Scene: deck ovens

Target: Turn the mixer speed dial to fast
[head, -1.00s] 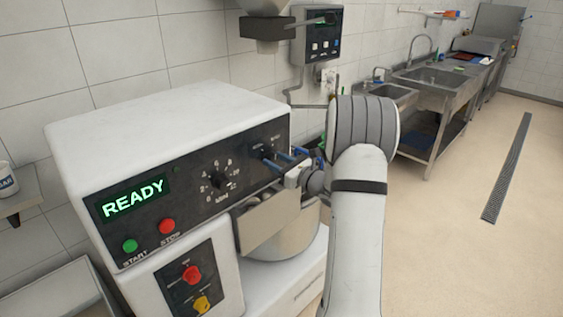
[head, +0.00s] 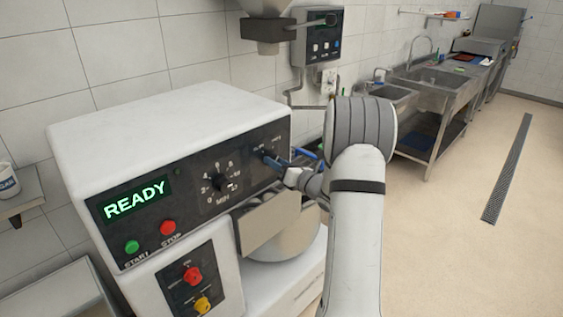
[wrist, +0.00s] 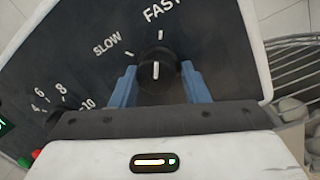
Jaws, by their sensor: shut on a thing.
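The black speed dial (wrist: 157,70) sits on the mixer's dark panel between the blue fingers of my gripper (wrist: 160,86). My gripper is shut on it. In the wrist view the dial's white line points up, close to the tick under the word FAST. The SLOW tick is to its upper left. In the head view my gripper (head: 271,160) reaches the upper right of the mixer's front panel, and its fingers partly cover the dial there. The mixer (head: 165,140) is a white housing with a green READY display (head: 134,205).
A numbered timer dial (head: 221,184) is left of the speed dial. Green (head: 131,247) and red (head: 168,227) buttons lie lower left. A steel bowl (head: 285,237) is below the panel. Wire bars (wrist: 295,65) show at the right in the wrist view. The floor at right is clear.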

